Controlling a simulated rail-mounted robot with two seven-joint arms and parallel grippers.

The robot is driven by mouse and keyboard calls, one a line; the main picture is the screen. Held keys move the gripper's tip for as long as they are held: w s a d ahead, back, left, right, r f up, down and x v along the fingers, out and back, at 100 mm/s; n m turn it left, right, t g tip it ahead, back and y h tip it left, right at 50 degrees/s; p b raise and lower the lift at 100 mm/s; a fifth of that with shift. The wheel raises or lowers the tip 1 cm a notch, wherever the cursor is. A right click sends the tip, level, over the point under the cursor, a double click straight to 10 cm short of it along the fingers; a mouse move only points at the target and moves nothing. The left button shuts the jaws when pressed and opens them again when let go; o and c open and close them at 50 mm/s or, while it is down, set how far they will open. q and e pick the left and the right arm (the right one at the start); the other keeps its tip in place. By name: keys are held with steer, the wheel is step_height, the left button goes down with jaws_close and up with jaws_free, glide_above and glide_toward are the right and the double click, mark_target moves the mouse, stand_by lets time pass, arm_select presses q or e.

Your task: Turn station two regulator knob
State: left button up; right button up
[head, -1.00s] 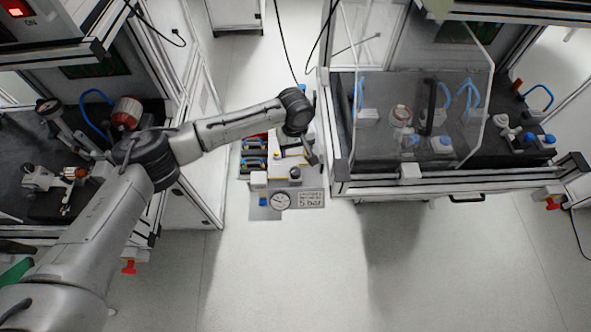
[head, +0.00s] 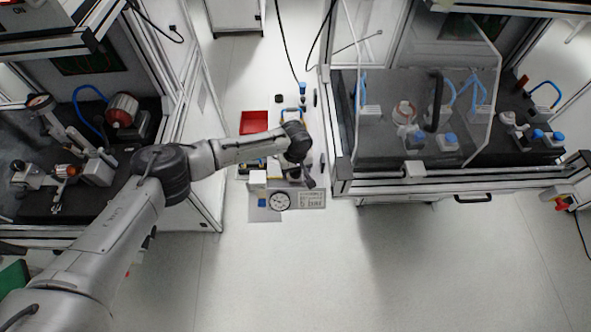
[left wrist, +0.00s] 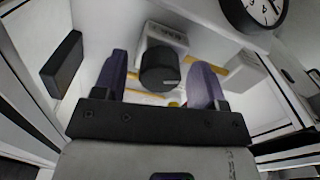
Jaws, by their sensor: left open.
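The black regulator knob (left wrist: 160,72) shows in the left wrist view, in front of a white block with a printed label. My left gripper (left wrist: 160,58) is open, with one purple-grey finger on each side of the knob. Gaps show between the fingers and the knob; I cannot tell how deep the fingertips reach. The gauge also shows at the top right of the left wrist view (left wrist: 262,8). My wrist hides the knob in the head view. My right gripper is not in view.
A red tray (head: 254,122) lies behind my left arm. A bench with a clear guard (head: 430,95) stands close on the right, another dark-topped bench (head: 75,205) on the left. The floor in front is clear.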

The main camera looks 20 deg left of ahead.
arm_select(q)
steer(key=c, duration=0.9)
steer(key=shift+r+p, duration=0.15)
steer(key=shift+p, duration=0.4)
steer(key=m+p, duration=0.1)
steer(key=p, duration=0.2)
steer(key=m+p, duration=0.1)
steer(key=p, duration=0.2)
steer(key=shift+s+d+r+m, duration=0.1)
steer(key=shift+r+m, duration=0.05)
steer(key=shift+m, duration=0.15)
steer(key=shift+f+m+p, duration=0.2)
steer(key=shift+m+p, duration=0.4)
steer(key=shift+m, duration=0.3)
steer(key=m, duration=0.3)
steer(key=shift+m+p, duration=0.4)
steer(key=shift+m, duration=1.7)
